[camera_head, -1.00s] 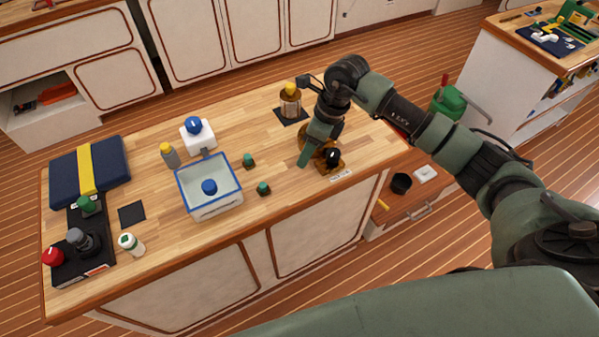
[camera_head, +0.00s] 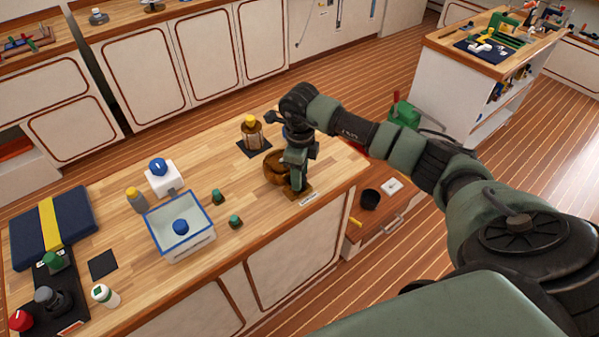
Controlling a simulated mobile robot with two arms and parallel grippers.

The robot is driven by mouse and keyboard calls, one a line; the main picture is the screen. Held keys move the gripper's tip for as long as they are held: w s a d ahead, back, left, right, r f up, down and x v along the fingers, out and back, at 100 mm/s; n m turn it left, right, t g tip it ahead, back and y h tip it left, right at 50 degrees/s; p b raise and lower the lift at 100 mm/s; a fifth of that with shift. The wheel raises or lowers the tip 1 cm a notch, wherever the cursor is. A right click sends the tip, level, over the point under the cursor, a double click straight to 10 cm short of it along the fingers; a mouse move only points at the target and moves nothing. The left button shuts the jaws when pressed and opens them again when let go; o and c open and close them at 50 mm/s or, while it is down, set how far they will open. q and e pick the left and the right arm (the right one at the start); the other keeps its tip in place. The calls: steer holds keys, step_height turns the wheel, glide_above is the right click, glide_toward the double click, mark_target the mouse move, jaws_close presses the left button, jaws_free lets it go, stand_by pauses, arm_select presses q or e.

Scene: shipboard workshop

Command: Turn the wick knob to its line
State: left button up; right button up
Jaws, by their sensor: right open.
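A brass-brown lamp-like fixture (camera_head: 275,168) stands on a small wooden base at the right end of the workbench, with a white label (camera_head: 308,200) at its front. My right gripper (camera_head: 297,184) points down right in front of it, fingers open, and covers its front. The dark round knob on that front is hidden behind the gripper, so I cannot see its line or tell whether the fingers touch it. A lantern (camera_head: 252,133) with a yellow top stands on a black mat behind the fixture. My left gripper is out of view.
A blue-rimmed bin (camera_head: 182,240) holds a blue-topped item. Two small green-topped pieces (camera_head: 218,196) stand between bin and fixture. A white blue-capped bottle (camera_head: 160,176), a grey bottle and a blue case (camera_head: 25,232) are farther left. An open drawer (camera_head: 385,205) juts out below the right end.

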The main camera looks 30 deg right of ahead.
jaws_close()
steer(key=m+b, duration=0.1)
steer(key=m, duration=0.2)
steer(key=shift+m, duration=0.3)
steer(key=shift+m+b, duration=0.45)
steer(key=shift+m, duration=1.55)
jaws_free()
